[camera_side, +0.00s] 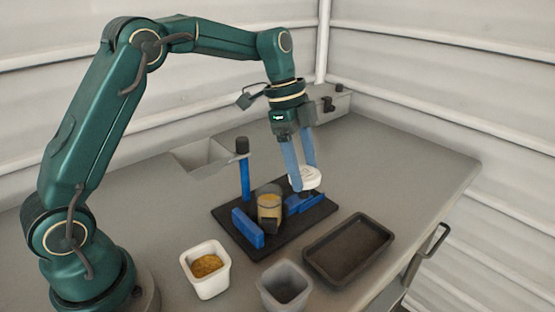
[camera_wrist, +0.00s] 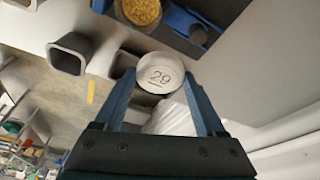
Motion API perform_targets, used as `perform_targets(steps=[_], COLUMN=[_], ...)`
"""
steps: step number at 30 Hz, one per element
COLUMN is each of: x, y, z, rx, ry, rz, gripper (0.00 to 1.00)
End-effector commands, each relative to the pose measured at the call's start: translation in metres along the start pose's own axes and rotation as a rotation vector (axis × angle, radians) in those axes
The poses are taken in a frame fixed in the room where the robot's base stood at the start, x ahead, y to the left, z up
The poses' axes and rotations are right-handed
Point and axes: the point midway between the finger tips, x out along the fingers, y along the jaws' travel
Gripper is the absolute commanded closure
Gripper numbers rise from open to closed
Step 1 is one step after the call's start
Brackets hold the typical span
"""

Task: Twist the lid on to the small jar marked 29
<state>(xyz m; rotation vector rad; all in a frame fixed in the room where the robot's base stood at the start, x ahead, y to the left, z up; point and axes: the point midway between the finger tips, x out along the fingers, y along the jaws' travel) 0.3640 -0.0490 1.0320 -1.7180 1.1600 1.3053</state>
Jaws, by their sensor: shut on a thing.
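My gripper (camera_side: 303,180) is shut on a white round lid (camera_side: 306,175), holding it above the right side of the dark fixture base. In the wrist view the lid (camera_wrist: 161,76) sits between the fingertips and bears the number 29, underlined. The jar (camera_side: 269,203) is a clear, open container with yellow-brown grain inside. It stands upright between the blue jaws of the fixture (camera_side: 247,228), to the left of the lid and apart from it. The wrist view shows the grain in the jar's open mouth (camera_wrist: 141,11). Any mark on the jar is not readable.
A white tub of grain (camera_side: 206,269) and an empty grey cup (camera_side: 284,286) stand in front of the fixture. An empty dark tray (camera_side: 348,248) lies at right. A blue post with a black knob (camera_side: 243,170) rises behind the jar. Bare bench lies at the far right.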

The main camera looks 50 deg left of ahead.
Motion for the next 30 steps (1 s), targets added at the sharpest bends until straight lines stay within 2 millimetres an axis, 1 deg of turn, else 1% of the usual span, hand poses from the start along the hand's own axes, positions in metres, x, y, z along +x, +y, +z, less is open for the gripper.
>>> perform_targets(steps=[2,4,9,12,15,17,20,30], x=[-0.004,-0.011,-0.04,-0.055,-0.064,-0.064,-0.058,-0.027], y=[0.004,0.011,0.027,0.032,0.032,0.031,0.032,0.032], z=[0.004,0.01,0.028,0.037,0.042,0.044,0.045,0.053], rx=[0.015,0.031,0.036,0.018,-0.003,-0.01,-0.011,-0.01], ry=[0.0,0.001,0.001,0.001,0.0,0.0,0.0,0.0], rz=[0.004,0.006,0.005,-0.001,-0.005,-0.004,-0.001,0.0], gripper=[0.79,0.79,0.79,0.79,0.79,0.79,0.79,0.79])
